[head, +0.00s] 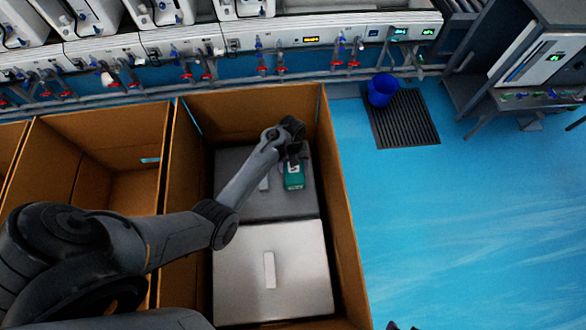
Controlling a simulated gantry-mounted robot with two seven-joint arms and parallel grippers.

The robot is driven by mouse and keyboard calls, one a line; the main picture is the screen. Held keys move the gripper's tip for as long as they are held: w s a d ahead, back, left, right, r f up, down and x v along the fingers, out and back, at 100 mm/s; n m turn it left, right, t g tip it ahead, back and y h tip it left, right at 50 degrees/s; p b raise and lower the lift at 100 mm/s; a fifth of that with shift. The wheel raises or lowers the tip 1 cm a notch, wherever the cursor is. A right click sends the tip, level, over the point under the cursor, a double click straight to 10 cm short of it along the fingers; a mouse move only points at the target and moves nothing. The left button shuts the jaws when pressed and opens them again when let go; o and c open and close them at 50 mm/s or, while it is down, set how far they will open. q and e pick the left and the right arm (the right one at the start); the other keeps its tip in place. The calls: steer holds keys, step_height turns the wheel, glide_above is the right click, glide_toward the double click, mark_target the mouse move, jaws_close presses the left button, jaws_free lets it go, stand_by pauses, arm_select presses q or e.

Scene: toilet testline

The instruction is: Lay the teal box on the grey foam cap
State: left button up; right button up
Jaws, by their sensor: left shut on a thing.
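The teal box (294,183) is in the grasp of my left gripper (294,160), inside the tall cardboard box at the centre. It hangs from the fingers over the back grey foam cap (245,200), near that cap's right side. I cannot tell whether the teal box touches the cap. My left arm reaches in from the lower left and hides part of the back cap. A second, lighter grey cap (295,250) with a pale raised strip lies in front of it. My right gripper cannot be made out; only small dark tips show at the bottom edge.
The cardboard box (342,230) has high walls around both caps. Another open cardboard box (125,180) stands to its left. A blue bucket (381,90) and a dark slatted mat (405,125) are on the blue floor. The floor at right is clear.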

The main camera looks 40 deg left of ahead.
mark_target(293, 169)
arm_select(q)
steer(key=shift+f+b, duration=0.45)
steer(key=shift+f, duration=1.2)
steer(key=shift+f, duration=0.15)
steer(key=o, duration=1.3)
steer(key=r+p, duration=0.1)
steer(key=r, duration=0.2)
steer(key=a+r+p, duration=0.1)
steer(key=r, duration=0.3)
steer(key=w+r+p, duration=0.1)
steer(key=r, duration=0.2)
steer(key=shift+a+r, duration=0.15)
steer(key=shift+r, duration=0.25)
steer(key=shift+w+r, duration=0.1)
steer(key=shift+r, duration=0.6)
